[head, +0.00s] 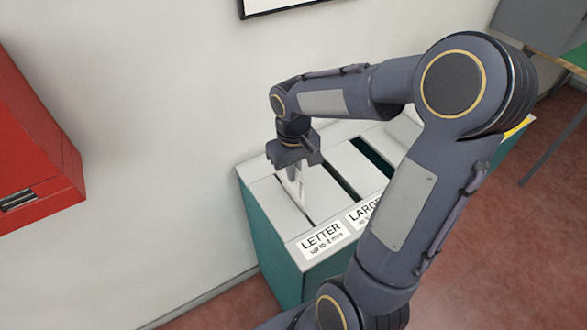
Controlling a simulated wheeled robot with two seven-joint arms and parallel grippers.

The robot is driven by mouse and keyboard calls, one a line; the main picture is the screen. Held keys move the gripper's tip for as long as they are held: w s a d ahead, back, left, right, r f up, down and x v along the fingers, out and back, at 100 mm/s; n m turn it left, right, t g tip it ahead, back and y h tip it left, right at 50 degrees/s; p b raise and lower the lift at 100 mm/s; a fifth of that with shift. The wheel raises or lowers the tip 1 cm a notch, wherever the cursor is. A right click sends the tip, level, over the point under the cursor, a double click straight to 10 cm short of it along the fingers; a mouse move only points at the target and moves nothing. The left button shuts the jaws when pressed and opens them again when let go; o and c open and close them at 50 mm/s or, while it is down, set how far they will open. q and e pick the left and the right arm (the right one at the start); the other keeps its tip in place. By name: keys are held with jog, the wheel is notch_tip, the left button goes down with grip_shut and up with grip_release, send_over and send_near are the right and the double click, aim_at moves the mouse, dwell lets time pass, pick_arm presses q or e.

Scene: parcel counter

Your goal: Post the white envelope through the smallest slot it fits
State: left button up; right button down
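My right gripper (294,163) is above the near-left part of the posting box, pointing down. It appears shut on the white envelope (294,188), which hangs below the fingers in an upright position. The envelope's lower edge is at the slot labelled LETTER (309,219); I cannot tell how far it is inside. The slot labelled LARGE (345,172) is just to the right, a wider dark opening. My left gripper is not in view.
The box has a pale top and teal sides (265,235). My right arm hides part of its labels and right side. A red wall box (40,150) is at the left. A pale wall stands behind; reddish floor (535,235) is open at the right.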

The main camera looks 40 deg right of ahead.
jog(key=shift+f, duration=0.3)
jog(key=c, duration=1.6)
grip_release()
jog(key=shift+r, duration=0.1)
notch_tip(320, 180, up, 8)
jog(key=shift+f, duration=0.2)
jog(key=s+a+t+y+p, duration=0.1)
jog(key=s+a+t+y, duration=0.2)
jog(key=s+a, duration=0.8)
jog(key=s+t, duration=0.2)
jog(key=s, duration=0.1)
jog(key=shift+r+t+y+p, duration=0.3)
jog(key=shift+r+y, duration=0.05)
jog(key=shift+y, duration=0.05)
